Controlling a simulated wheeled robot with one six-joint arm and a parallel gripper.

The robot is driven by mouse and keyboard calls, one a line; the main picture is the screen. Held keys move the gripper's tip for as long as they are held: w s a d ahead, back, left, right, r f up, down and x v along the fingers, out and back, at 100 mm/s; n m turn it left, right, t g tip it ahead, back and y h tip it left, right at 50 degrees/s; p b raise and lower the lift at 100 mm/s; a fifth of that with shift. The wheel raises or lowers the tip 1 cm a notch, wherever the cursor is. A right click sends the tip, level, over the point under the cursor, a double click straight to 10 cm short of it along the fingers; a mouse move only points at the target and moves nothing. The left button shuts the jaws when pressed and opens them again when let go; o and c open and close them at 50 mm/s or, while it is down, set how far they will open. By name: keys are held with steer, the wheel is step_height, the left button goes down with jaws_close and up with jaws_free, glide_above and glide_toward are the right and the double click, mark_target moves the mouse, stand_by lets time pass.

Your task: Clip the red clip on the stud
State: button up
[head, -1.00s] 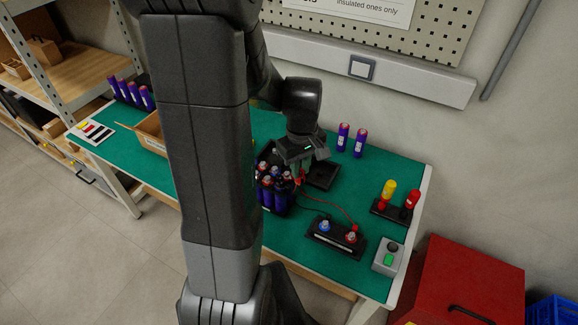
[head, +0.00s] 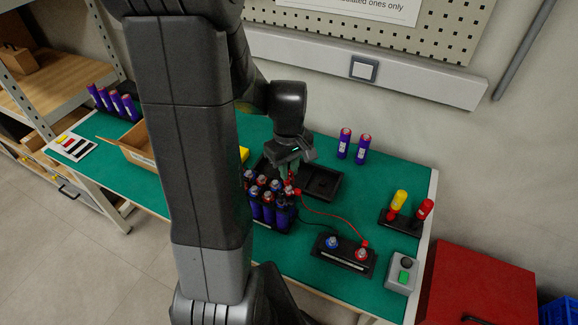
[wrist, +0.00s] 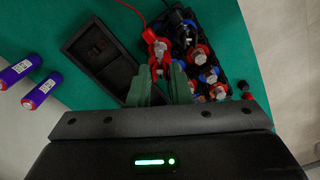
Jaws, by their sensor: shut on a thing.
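My gripper (head: 290,174) points down at the back right corner of the black pack of purple cells (head: 270,228). Its green fingers (wrist: 172,72) are shut on the red clip (wrist: 152,38), which also shows just under the fingers in the head view (head: 291,189). The clip is beside a metal stud with a red collar (wrist: 160,50) in the wrist view; I cannot tell whether it grips the stud. Other cell tops carry studs with red or blue collars (wrist: 208,75). A red lead (head: 328,214) runs from the clip to the terminal block (head: 345,262).
A black tray (head: 327,184) lies beside the pack. Two loose purple cells (head: 353,146) stand behind it. A holder with yellow and red handles (head: 404,209) and a grey button box (head: 402,271) are at the right. A black clip (wrist: 184,17) is close to the red one.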

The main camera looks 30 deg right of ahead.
stand_by(0.5)
steer(key=shift+f+b, duration=1.4)
steer(key=shift+f, duration=0.1)
steer(key=shift+f, duration=0.2)
steer(key=o, duration=0.9)
steer(key=shift+r, duration=0.15)
steer(key=shift+r+p, duration=2.2)
steer(key=shift+r, duration=0.7)
